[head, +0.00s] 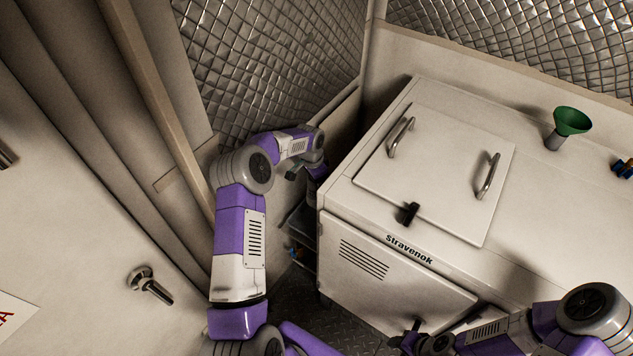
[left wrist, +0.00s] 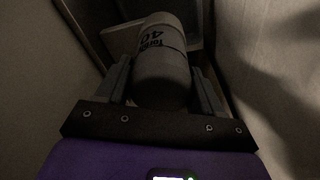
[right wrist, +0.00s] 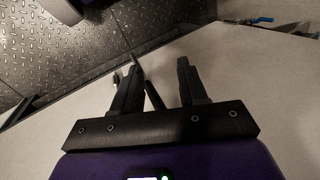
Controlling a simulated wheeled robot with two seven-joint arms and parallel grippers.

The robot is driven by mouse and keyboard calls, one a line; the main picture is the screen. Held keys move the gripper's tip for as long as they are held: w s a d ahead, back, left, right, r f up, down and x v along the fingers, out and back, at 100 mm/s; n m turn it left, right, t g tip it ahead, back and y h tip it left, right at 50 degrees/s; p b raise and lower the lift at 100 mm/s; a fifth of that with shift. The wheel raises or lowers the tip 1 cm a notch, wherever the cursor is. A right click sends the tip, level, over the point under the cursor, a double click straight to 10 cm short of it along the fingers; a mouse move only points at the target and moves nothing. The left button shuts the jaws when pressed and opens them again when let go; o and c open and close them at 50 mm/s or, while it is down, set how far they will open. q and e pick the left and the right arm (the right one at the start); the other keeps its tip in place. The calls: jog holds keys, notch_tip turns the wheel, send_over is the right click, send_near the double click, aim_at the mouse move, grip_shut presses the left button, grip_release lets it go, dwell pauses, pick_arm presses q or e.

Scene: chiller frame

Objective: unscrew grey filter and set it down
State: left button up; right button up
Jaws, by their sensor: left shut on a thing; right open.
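The grey filter (left wrist: 162,65) is a dark grey cylinder with black printing, seen in the left wrist view between the two fingers of my left gripper (left wrist: 163,85). The gripper is shut on it. Whether the filter is still joined to anything at its far end cannot be told. In the head view my left arm reaches past the left side of the white cabinet, and the filter is hidden there. My right gripper (right wrist: 158,80) is open, low in front of a pale panel, with a dark handle between or just behind its fingers.
The white cabinet (head: 390,270) marked Stravenok has a lid (head: 440,165) with two metal handles and a black latch (head: 411,213). A green funnel (head: 572,121) stands on the top at right. The gap left of the cabinet is narrow. A white door (head: 70,220) stands at left.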

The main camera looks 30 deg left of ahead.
pick_arm(q)
jog(key=n+b, duration=0.2)
jog(key=n, duration=0.5)
jog(key=shift+f+y, duration=0.1)
jog(key=shift+y, duration=0.3)
jog(key=n, duration=0.2)
jog(key=shift+n+b, duration=0.35)
jog(key=shift+n, duration=0.05)
jog(key=n, duration=0.3)
jog(key=shift+a+y, duration=0.1)
jog(key=shift+y, duration=0.2)
jog(key=o, duration=1.1)
jog(key=shift+o, duration=0.2)
